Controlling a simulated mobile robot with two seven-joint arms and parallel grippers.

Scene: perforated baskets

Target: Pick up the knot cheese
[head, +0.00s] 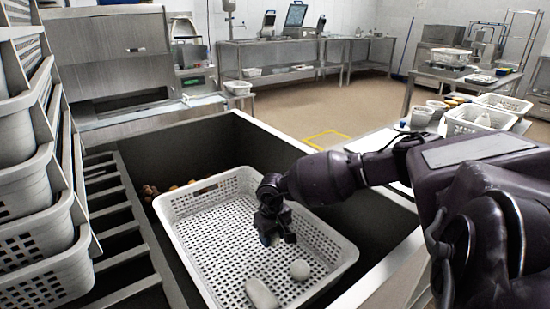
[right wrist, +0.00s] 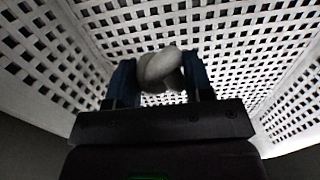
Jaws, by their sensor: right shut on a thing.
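My right gripper (head: 272,236) reaches down into a white perforated basket (head: 203,237). In the right wrist view my right gripper (right wrist: 160,84) is shut on a pale, knot-shaped piece, the knot cheese (right wrist: 160,68), between its two blue fingers. The basket's perforated floor and walls surround it there. In the head view the held piece is mostly hidden by the gripper. Two other pale pieces lie in the basket: a rounded one (head: 300,269) and a longer one (head: 261,294), both nearer the front than the gripper. My left gripper is not in view.
The basket stands inside a dark, deep bin with a pale metal rim (head: 262,126). Several brown round things (head: 150,191) lie behind the basket. Stacked white baskets (head: 38,230) stand at the left. A white basket (head: 478,121) sits on a table at the right.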

